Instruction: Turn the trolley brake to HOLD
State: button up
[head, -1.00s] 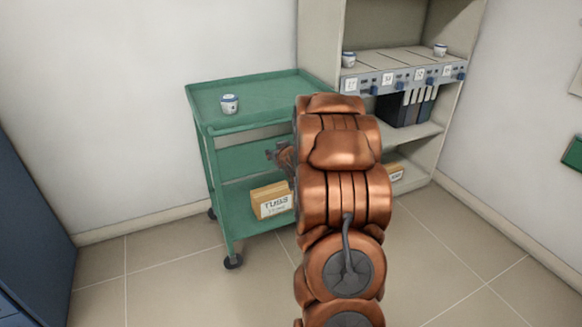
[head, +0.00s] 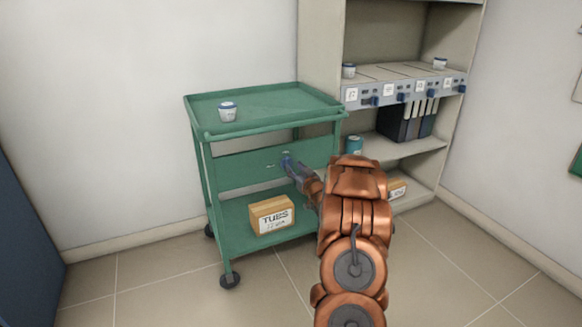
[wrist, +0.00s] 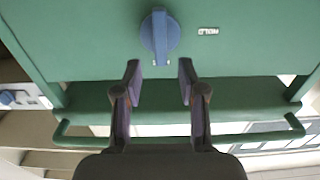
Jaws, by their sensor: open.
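The green trolley (head: 225,172) stands against the wall in the head view. Its brake knob, a blue disc with a raised bar (wrist: 160,35), is on the trolley's green side panel in the wrist view. The bar points down in that picture. A small white HOLD label (wrist: 208,31) lies to the knob's right there. In the head view the knob is mostly hidden by my gripper (head: 290,164). In the wrist view my gripper (wrist: 159,75) is open and empty, its fingertips either side of the bar's lower end. I see no contact with the knob.
A white-blue cup (head: 228,112) stands on the trolley's top and a TUBES box (head: 272,215) on its lower shelf. To the right is a shelf unit (head: 398,150) with blue-knobbed devices, binders and a teal can (head: 354,145). The floor in front is clear.

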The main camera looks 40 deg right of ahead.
aim_at(289, 163)
jog(key=shift+b+x, duration=0.3)
jog(key=shift+x, duration=1.65)
grip_shut()
